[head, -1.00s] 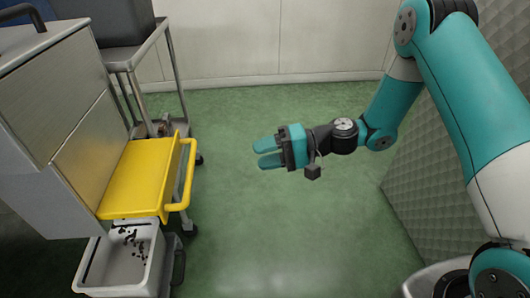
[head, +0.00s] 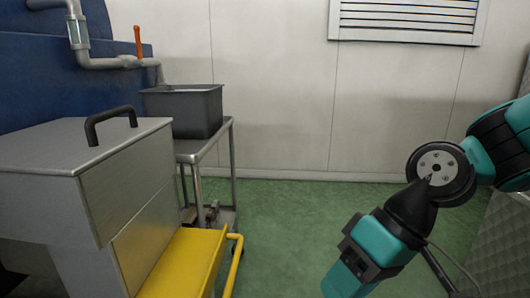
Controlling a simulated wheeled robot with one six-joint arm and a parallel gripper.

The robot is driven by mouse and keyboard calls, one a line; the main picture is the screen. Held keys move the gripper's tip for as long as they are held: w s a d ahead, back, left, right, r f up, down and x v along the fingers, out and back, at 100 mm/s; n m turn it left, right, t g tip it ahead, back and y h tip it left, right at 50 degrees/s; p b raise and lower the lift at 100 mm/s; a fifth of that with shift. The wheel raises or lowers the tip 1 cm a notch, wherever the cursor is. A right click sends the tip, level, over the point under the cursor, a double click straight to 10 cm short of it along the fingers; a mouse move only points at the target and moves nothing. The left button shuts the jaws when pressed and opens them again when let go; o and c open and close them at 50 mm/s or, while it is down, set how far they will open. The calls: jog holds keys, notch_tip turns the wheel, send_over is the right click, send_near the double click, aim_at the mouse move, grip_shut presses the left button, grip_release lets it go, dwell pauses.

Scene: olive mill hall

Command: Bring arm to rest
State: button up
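My gripper (head: 347,284) is at the lower right of the head view, in front of the green floor. Its teal fingers point down and to the left, and their tips reach the bottom edge of the picture. From this angle I cannot tell whether the fingers are apart. I see nothing held in the visible part. My arm comes in from the right edge, bent at a dark round wrist joint.
A pale wall (head: 275,90) closes the back. Green floor (head: 285,225) is clear between.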

jog(key=s+d+r+t+h, duration=0.1)
jog(key=s+d+r+h, duration=0.1)
jog(key=s+d, duration=0.35)
notch_tip(320, 180, up, 31)
jog(key=s+a+p, duration=0.1)
jog(key=p, duration=3)
jog(key=shift+a+n, duration=0.2)
jog(key=shift+n, duration=0.1)
